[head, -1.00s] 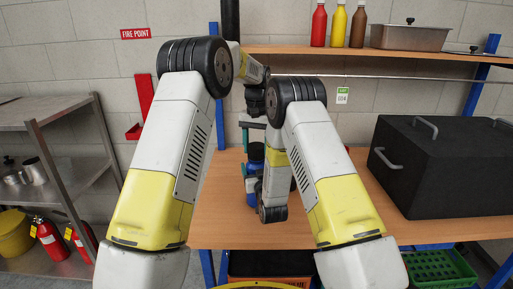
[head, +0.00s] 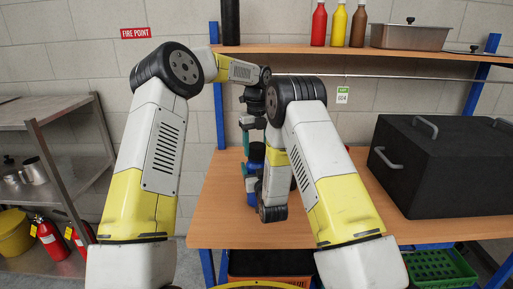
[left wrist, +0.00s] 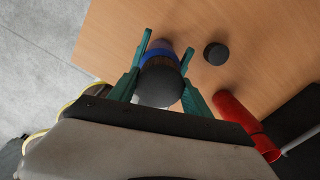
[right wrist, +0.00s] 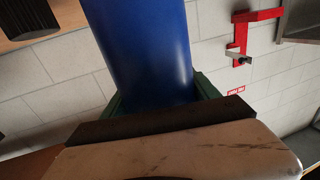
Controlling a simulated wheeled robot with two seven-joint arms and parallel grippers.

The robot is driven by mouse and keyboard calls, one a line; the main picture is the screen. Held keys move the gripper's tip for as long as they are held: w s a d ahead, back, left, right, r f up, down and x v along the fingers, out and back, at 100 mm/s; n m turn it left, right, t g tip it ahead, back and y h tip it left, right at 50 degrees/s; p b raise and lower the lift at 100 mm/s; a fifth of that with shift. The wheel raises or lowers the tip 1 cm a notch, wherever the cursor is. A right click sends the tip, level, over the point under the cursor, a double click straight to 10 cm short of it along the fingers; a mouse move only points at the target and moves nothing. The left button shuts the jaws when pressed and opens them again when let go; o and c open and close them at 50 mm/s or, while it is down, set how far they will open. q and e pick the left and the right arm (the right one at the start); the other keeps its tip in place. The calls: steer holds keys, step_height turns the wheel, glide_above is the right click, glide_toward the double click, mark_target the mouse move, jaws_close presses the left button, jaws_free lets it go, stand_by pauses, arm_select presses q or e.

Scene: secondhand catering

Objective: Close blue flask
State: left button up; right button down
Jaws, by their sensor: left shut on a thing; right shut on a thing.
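The blue flask (head: 252,199) stands over the table behind my right forearm, which hides much of it. In the right wrist view its smooth blue body (right wrist: 150,50) fills the space between the jaws of my right gripper (right wrist: 158,92), which is shut on it. My left gripper (head: 246,138) is above the flask. In the left wrist view its teal jaws (left wrist: 166,52) are shut on a dark rounded cap (left wrist: 160,88). A blue ring (left wrist: 156,57) shows just beyond the cap. Whether the cap is seated on the flask is hidden.
A black round piece (left wrist: 216,53) and a red object (left wrist: 245,125) are on the wooden table (head: 225,225) near the flask. A large black box (head: 450,170) stands at the right. A shelf (head: 300,49) with bottles runs above. The table's front left is clear.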

arm_select(q)
steer(key=m, duration=0.4)
steer(key=shift+m, duration=0.4)
steer(key=m, duration=0.2)
steer(key=shift+m, duration=0.3)
steer(key=shift+s+d+f+m, duration=0.1)
steer(key=shift+f+m, duration=0.15)
steer(key=shift+m, duration=0.65)
steer(key=shift+r+m, duration=0.2)
steer(key=shift+m, duration=0.8)
steer(key=o, duration=1.3)
steer(key=shift+o, duration=0.2)
steer(key=shift+r, duration=0.1)
